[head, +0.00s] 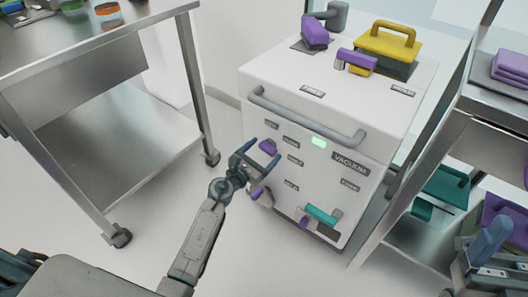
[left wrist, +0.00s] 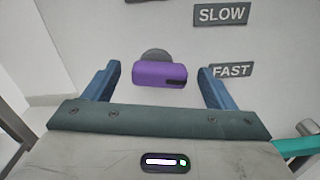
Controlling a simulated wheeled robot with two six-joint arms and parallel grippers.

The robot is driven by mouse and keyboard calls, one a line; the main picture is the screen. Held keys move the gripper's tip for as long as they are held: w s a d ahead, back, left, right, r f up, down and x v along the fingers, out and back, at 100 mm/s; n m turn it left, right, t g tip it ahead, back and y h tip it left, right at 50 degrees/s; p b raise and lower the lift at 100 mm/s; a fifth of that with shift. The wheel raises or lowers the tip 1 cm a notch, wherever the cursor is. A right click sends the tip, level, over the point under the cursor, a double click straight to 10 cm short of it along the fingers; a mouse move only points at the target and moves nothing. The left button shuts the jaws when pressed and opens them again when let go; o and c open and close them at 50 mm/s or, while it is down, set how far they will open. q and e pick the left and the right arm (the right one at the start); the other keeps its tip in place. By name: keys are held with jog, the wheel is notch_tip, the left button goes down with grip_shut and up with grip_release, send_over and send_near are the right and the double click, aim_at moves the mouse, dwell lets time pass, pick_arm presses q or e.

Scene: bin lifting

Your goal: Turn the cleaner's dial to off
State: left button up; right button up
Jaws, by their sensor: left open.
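The cleaner (head: 310,85) is a white box-shaped machine labelled VACUUM in the head view. Its purple dial (head: 268,146) sits at the upper left of the front panel. In the left wrist view the purple dial (left wrist: 160,74) is a bar lying nearly level, with a dark mark at its right end, toward the FAST label (left wrist: 231,70). The SLOW label (left wrist: 221,14) is above. My left gripper (head: 264,154) is open, one blue finger on each side of the dial, with gaps showing. My right gripper (head: 489,247) is at the lower right edge, its jaws unclear.
A grey handle bar (head: 305,120) crosses the cleaner's front above the panel. A teal lever (head: 321,214) is low on the front. A yellow handle (head: 392,40) and purple parts are on top. A metal cart (head: 100,60) stands left, a shelf rack (head: 420,175) right.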

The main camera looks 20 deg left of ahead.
pick_arm(q)
jog(key=shift+w+d, duration=0.1)
jog(key=shift+w, duration=0.2)
jog(key=c, duration=1)
